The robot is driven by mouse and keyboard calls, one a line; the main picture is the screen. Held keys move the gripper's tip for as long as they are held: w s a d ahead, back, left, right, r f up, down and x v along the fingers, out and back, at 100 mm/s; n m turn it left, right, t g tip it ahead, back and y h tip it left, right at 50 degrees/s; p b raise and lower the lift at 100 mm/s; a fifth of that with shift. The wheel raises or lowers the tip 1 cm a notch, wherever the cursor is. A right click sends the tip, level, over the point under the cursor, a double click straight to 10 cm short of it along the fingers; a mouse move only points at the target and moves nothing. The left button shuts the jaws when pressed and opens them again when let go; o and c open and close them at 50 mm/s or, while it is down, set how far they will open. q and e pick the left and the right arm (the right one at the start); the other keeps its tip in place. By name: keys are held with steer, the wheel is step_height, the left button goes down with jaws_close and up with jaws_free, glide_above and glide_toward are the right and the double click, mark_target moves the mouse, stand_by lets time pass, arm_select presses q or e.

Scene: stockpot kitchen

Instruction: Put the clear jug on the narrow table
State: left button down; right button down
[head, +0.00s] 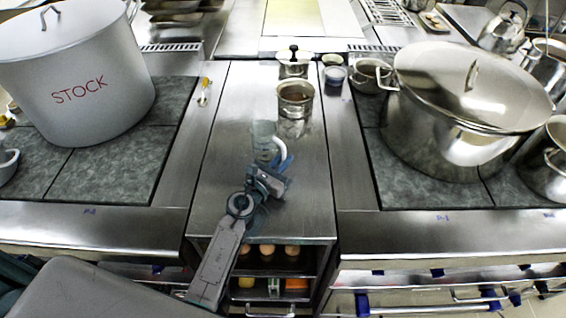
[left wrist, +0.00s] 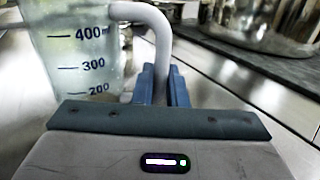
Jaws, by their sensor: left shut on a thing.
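The clear jug (head: 264,138) has a white handle and shows over the narrow table (head: 222,150), the steel strip between the two stoves. In the left wrist view the jug (left wrist: 75,50) stands about upright, with blue marks of 200, 300 and 400. My left gripper (head: 276,172) is shut on its handle (left wrist: 152,35), with the blue fingers (left wrist: 165,88) on either side of it. The jug's base is hidden behind my gripper, so I cannot tell whether it touches the table. My right gripper is not in view.
A steel pot (head: 295,101) and a lidded pot (head: 293,66) stand at the table's back, beside a small cup (head: 335,76). A large STOCK pot (head: 80,80) stands left and a big lidded pot (head: 465,110) right. The table's front right is bare.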

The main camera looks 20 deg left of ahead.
arm_select(q)
steer(key=shift+r, duration=0.1)
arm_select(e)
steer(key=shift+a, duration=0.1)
arm_select(q)
steer(key=shift+f, duration=0.3)
steer(key=c, duration=1.5)
jaws_free()
steer(key=shift+r, duration=0.1)
steer(key=shift+o, duration=0.2)
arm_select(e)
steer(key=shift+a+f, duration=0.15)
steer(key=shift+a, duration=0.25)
arm_select(q)
steer(key=shift+r, duration=0.1)
